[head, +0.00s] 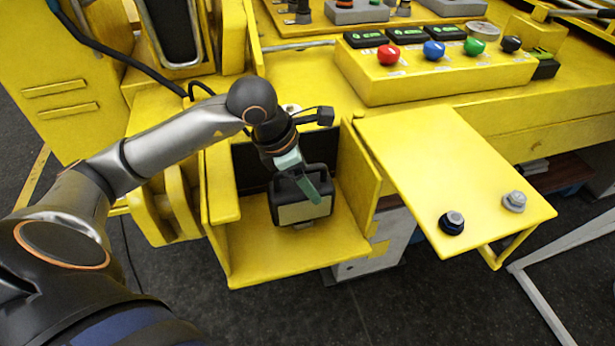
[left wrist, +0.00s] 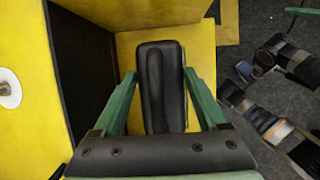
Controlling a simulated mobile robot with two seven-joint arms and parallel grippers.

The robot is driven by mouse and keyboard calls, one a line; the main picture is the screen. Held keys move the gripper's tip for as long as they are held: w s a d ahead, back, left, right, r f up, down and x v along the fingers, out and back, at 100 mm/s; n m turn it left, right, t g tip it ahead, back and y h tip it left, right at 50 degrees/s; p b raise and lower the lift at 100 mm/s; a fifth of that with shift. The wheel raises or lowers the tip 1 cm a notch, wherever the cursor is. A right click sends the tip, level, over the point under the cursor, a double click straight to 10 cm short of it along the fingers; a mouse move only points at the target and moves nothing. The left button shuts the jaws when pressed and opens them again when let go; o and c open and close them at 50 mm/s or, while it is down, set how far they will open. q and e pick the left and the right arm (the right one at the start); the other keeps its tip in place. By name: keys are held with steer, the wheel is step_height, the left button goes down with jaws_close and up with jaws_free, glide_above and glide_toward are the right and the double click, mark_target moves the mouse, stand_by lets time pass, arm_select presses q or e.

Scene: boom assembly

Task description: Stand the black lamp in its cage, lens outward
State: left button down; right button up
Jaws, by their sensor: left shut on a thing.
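The black lamp (head: 275,202) is upright inside the yellow cage (head: 247,262), with its pale lens face turned toward the open front. My left gripper (head: 309,185) comes from above and is shut on the lamp's top handle. In the left wrist view, the lamp (left wrist: 162,85) sits between the green fingers (left wrist: 160,100), over the cage's yellow floor. The lamp's underside is close to the floor; whether it touches is unclear. My right gripper is outside the head view. A green finger-like piece shows at the left wrist view's right edge, too cropped to judge.
A yellow shelf (head: 435,160) with a dark bolt (head: 452,222) and a grey bolt (head: 514,201) is right of the cage. A button box (head: 440,75) with coloured knobs stands behind. The cage's side walls rise close beside the lamp; its front is open.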

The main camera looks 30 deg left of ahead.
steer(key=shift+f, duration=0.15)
arm_select(q)
jaws_free()
steer(key=shift+f, duration=0.1)
steer(key=shift+s+f, duration=0.1)
steer(key=shift+f, duration=0.05)
steer(key=v, duration=1.2)
steer(key=shift+r+p, duration=0.45)
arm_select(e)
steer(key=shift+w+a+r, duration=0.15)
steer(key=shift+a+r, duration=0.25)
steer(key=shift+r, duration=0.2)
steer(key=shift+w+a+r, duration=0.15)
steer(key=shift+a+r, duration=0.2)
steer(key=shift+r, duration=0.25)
